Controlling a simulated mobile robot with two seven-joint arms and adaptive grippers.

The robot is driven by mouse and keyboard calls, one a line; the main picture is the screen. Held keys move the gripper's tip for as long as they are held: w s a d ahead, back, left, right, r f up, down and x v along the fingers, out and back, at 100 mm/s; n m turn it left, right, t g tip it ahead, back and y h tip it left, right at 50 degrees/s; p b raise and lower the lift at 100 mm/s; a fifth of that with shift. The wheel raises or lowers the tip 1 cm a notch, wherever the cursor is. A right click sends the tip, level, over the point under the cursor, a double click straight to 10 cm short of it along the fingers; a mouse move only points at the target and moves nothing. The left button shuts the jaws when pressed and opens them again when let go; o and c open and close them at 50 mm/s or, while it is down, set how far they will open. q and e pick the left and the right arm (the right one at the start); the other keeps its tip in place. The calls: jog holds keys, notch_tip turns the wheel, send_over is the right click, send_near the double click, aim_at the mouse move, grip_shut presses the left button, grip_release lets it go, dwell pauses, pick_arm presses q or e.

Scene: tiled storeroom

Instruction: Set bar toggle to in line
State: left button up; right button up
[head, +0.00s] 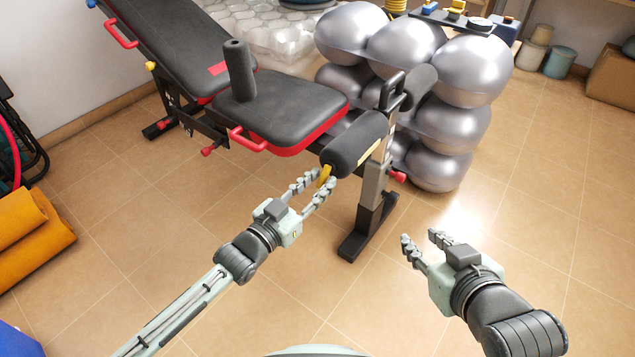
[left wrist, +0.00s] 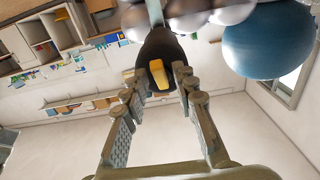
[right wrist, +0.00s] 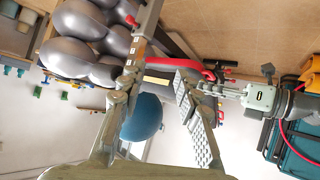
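The yellow bar toggle (head: 325,174) sits on the near end of the black foam roller bar (head: 356,141) of the weight bench. In the left wrist view the toggle (left wrist: 159,75) is a short yellow bar on the dark roller end, slightly tilted. My left gripper (head: 320,178) is open, its fingertips on either side of the toggle. I cannot tell whether they touch it. My right gripper (head: 420,236) is open and empty above the floor, right of the bench post. In the right wrist view its fingers (right wrist: 156,72) are spread apart.
The black and red bench (head: 275,105) fills the upper middle, with its upright post (head: 372,182) near my left gripper. Stacked silver balls (head: 440,110) stand behind it. Orange rolled mats (head: 30,235) lie at left. The tiled floor at right is clear.

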pick_arm(q)
grip_shut()
pick_arm(e)
jog(key=shift+s, duration=0.1)
